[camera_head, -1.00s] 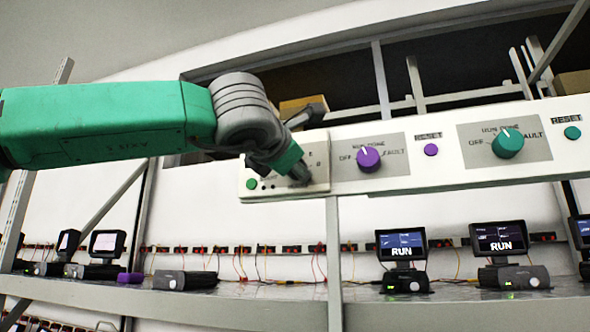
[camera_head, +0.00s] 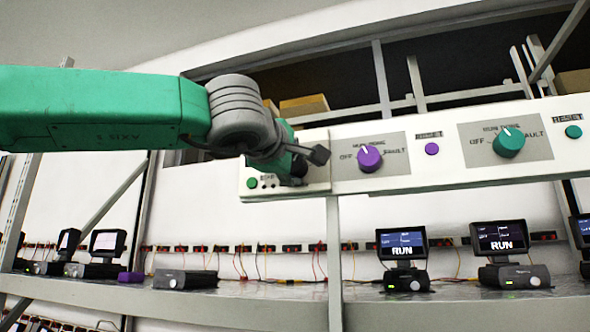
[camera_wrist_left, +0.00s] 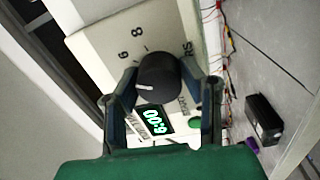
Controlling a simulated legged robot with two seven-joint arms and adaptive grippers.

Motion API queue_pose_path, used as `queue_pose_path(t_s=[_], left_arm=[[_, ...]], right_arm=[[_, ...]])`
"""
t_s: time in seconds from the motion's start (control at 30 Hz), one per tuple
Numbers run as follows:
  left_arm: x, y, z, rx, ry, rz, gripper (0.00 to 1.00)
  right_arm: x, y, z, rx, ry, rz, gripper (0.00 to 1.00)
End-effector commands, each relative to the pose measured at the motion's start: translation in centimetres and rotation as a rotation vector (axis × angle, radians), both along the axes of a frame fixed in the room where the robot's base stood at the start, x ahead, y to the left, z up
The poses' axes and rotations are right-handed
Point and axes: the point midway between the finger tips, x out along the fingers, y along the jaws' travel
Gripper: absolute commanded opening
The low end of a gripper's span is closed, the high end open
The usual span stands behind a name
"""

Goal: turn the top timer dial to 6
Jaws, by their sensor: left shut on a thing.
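The timer dial (camera_wrist_left: 159,78) is a round black knob with a white pointer line, on a cream panel (camera_wrist_left: 100,45). In the left wrist view its pointer is toward the picture's left; the printed 6 and 8 are above it. A green-lit display (camera_wrist_left: 156,121) below it appears to read 6:00. My left gripper (camera_wrist_left: 160,74) has a finger on each side of the dial and is shut on it. In the head view the left gripper (camera_head: 298,165) covers the dial at the left end of the control panel (camera_head: 318,180). My right gripper is not in view.
A purple knob (camera_head: 369,158) and a teal knob (camera_head: 508,143) sit on the panel to the right. A small green button (camera_head: 252,183) is just left of my gripper. Below, a shelf (camera_head: 250,308) holds several devices with screens.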

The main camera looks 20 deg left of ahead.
Motion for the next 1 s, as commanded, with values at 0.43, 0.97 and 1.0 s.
queue_pose_path(t_s=[0.43,0.97,1.0], left_arm=[[0.19,-0.41,-0.92,0.188,0.009,-0.006,0.07],[0.36,-0.36,-1.08,0.205,0.011,-0.005,0.42],[0.36,-0.35,-1.04,0.205,0.01,-0.004,0.56]], right_arm=[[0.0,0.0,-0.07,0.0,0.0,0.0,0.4],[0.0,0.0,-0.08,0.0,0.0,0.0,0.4],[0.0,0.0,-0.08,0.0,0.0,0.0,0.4]])
